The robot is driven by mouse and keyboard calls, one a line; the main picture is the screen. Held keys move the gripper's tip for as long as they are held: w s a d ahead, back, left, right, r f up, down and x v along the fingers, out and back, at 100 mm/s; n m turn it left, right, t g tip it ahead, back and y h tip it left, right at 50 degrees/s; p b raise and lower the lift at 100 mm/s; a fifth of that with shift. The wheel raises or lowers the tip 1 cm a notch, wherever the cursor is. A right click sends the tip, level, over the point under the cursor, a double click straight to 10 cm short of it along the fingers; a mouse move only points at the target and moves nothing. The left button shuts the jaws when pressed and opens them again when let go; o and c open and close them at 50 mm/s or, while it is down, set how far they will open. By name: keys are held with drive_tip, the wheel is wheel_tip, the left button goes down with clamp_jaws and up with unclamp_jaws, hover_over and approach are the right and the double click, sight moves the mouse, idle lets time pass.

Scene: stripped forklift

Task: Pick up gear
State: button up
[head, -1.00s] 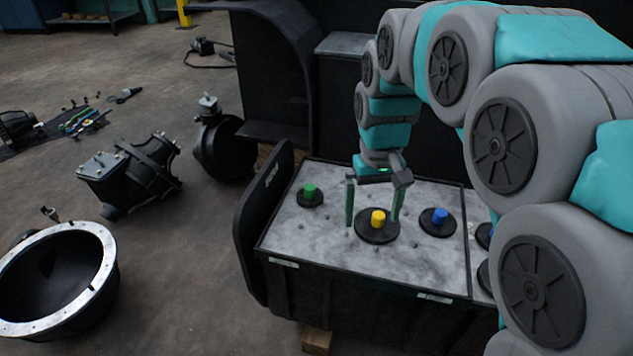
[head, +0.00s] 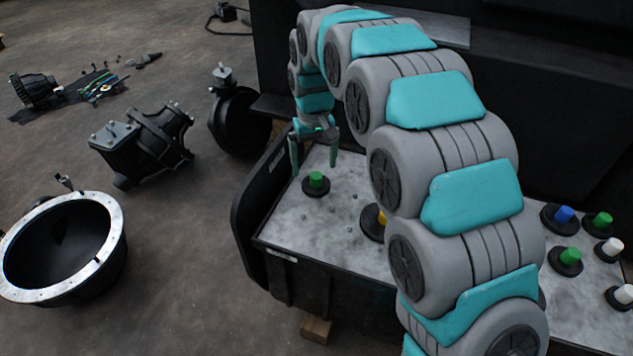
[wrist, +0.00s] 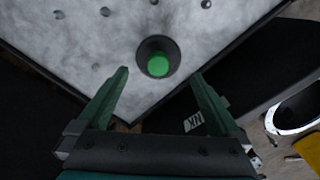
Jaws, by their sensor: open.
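A gear with a black disc base and a green knob (head: 316,181) stands upright on the grey panel (head: 330,240) near its left end. The same green-knobbed gear shows in the wrist view (wrist: 158,62), ahead of and between the fingertips. My gripper (head: 314,168) is open and empty, above and slightly behind this gear, with its fingers pointing down. In the wrist view my gripper (wrist: 160,78) has its two green fingers spread wide. A yellow-knobbed gear (head: 379,222) is mostly hidden behind my arm.
Gears with blue (head: 564,215), green (head: 570,257) and white (head: 612,247) knobs stand at the panel's right. A black upright plate (head: 262,205) borders the left end. Black machine parts (head: 145,145) lie on the floor at left.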

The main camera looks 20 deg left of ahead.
sight(316, 175)
drive_tip(key=f, duration=0.4)
drive_tip(key=shift+s+d+f+p, duration=0.15)
drive_tip(key=shift+d+p, duration=0.05)
drive_tip(key=shift+p, duration=0.1)
drive_tip(key=shift+f, duration=0.25)
drive_tip(key=c, duration=1)
